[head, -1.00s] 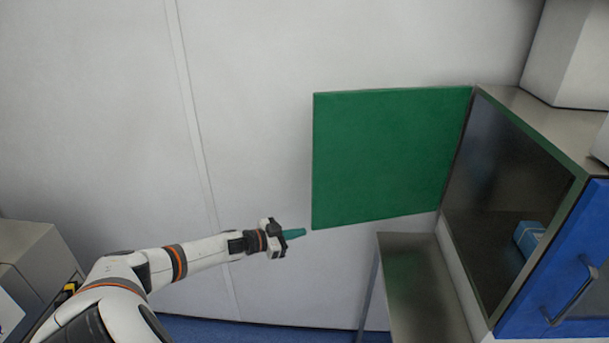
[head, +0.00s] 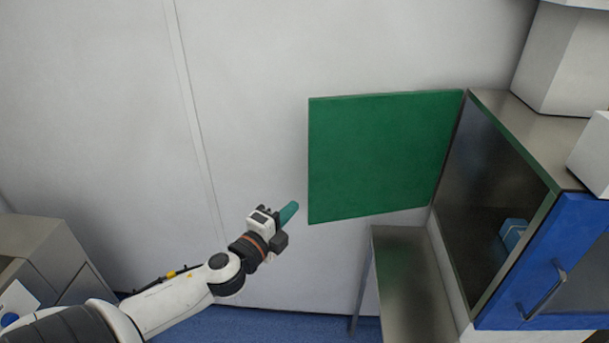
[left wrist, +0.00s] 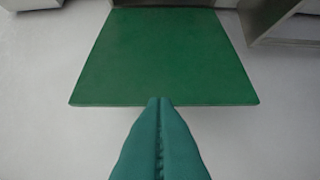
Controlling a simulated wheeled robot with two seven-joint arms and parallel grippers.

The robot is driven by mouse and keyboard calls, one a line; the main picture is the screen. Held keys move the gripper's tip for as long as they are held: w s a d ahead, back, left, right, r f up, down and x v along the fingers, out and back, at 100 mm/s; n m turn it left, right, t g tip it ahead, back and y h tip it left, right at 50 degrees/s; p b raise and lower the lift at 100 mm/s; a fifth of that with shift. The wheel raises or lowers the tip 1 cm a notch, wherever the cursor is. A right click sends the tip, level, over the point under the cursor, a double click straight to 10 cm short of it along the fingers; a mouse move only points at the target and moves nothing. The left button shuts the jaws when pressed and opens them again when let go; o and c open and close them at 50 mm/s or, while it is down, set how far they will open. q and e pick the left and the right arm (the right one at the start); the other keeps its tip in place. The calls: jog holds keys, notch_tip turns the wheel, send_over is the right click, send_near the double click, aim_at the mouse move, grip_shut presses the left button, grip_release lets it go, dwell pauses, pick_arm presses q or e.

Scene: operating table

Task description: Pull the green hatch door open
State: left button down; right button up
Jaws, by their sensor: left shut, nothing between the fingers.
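The green hatch door (head: 380,155) stands swung wide open, hinged at the left edge of the cabinet opening (head: 490,195). It also fills the upper middle of the left wrist view (left wrist: 165,60). My left gripper (head: 289,212) is shut and empty, with its teal fingers pressed together. It is just left of the door's lower free corner, with a small gap between them in the head view. In the left wrist view the fingertips (left wrist: 159,100) overlap the door's near edge; I cannot tell whether they touch it. My right gripper is not in view.
A blue door with a handle (head: 545,290) is on the cabinet's right side. A small blue box (head: 513,232) is inside the opening. A metal shelf (head: 405,285) stands below the green door. A grey cabinet (head: 45,250) is at the left. Bare wall lies behind.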

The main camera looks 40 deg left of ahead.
pick_arm(q)
jog(key=w+p, duration=0.1)
jog(key=w, duration=0.2)
jog(key=w+a+p, duration=0.1)
jog(key=w, duration=0.3)
jog(key=w+a+p, duration=0.1)
jog(key=w, duration=0.3)
jog(key=shift+w+a+p, duration=0.1)
jog(key=shift+w+p, duration=0.1)
jog(key=shift+p, duration=0.1)
jog(key=shift+w+a+f, duration=0.1)
jog(key=shift+w+a, duration=0.35)
jog(key=shift+a, duration=0.2)
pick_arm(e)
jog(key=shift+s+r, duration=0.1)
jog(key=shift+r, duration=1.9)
